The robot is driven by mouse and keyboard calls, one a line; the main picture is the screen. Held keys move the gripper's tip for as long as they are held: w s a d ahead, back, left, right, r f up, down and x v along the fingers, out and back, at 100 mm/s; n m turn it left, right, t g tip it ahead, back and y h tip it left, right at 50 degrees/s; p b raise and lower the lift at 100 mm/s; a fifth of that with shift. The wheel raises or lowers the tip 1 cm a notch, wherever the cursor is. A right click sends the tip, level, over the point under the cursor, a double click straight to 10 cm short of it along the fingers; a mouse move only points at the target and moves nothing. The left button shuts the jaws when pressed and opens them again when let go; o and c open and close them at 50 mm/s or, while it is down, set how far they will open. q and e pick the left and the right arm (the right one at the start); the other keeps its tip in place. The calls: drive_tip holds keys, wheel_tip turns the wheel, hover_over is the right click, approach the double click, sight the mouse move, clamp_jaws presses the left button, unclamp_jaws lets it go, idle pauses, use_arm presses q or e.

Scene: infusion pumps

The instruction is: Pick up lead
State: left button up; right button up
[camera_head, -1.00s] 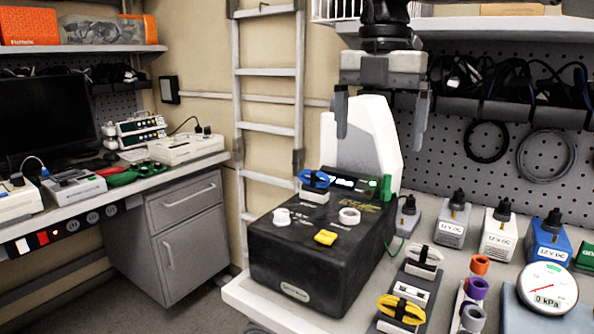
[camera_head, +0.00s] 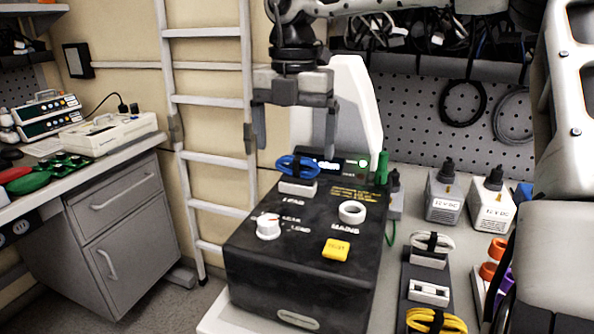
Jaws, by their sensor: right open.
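A blue coiled lead (camera_head: 297,167) with a dark tie sits in a white holder at the back left of a black box (camera_head: 300,290); "LEAD" is printed in front of it. A white coiled lead (camera_head: 432,242) and a yellow coiled lead (camera_head: 437,321) sit on a dark rack at the right. My right gripper (camera_head: 295,143) is open and empty, pointing down. Its two fingers appear either side of and above the blue lead, apart from it. How far it is in depth is hard to tell. My left gripper is out of view.
A pale upright panel stands behind. My right arm covers the right edge.

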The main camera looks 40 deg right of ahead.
sight(297, 157)
drive_tip(key=shift+s+d+f, duration=0.1)
drive_tip(key=shift+d+f, duration=0.05)
drive_tip(key=shift+f, duration=1.5)
drive_tip(key=shift+s+d+f, duration=0.1)
drive_tip(key=shift+f, duration=1.55)
drive_tip(key=c, duration=1.2)
drive_tip(key=shift+o, duration=0.2)
